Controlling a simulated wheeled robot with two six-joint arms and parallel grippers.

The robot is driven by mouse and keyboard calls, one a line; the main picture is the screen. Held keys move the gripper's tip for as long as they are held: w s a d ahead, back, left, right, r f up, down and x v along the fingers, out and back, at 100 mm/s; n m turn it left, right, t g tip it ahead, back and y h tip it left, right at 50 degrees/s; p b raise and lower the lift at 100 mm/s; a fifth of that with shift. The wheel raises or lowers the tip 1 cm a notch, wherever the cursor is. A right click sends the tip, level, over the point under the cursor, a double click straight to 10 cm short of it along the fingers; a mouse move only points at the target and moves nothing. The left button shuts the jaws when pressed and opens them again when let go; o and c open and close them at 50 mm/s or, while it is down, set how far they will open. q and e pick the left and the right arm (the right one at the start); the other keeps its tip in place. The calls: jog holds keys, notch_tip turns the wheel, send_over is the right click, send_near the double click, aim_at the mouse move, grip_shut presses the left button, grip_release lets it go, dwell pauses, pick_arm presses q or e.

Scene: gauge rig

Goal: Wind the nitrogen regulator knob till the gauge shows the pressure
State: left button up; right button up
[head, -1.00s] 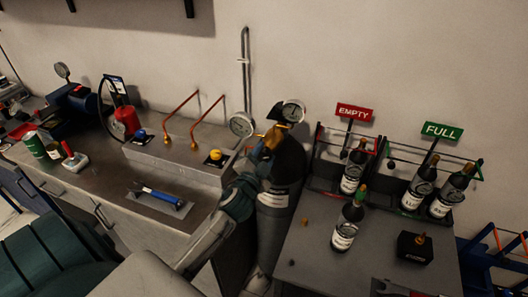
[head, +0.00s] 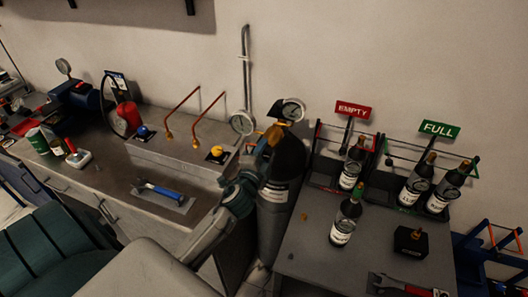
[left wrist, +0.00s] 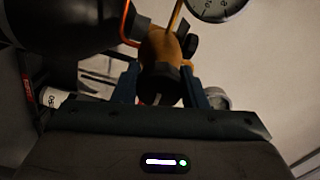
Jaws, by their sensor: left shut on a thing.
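The nitrogen regulator (head: 275,133) is a brass body on top of a dark gas cylinder (head: 287,165) with a white label. Its black knob (left wrist: 160,82) faces my left gripper in the left wrist view. My left gripper (left wrist: 167,88) has its two blue fingers on either side of this knob and is shut on it; in the head view the gripper (head: 262,152) is at the regulator. A round gauge (head: 292,110) sits above the regulator, and a gauge is cut off at the top of the left wrist view (left wrist: 218,6). Its reading is too small to tell. My right gripper is not in view.
Another gauge (head: 242,123) is on the wall pipe left of the cylinder. On the right table (head: 310,245) stand a bottle (head: 345,222), a black box (head: 411,241) and racks of bottles under EMPTY (head: 353,110) and FULL (head: 439,129) signs. A bench with tools lies left.

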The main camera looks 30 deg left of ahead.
pick_arm(q)
jog(key=o, duration=1)
jog(key=shift+c, duration=0.2)
jog(key=shift+s+d+f, duration=0.15)
jog(key=shift+s, duration=0.25)
jog(key=b+v, duration=0.4)
jog(key=v, duration=0.6)
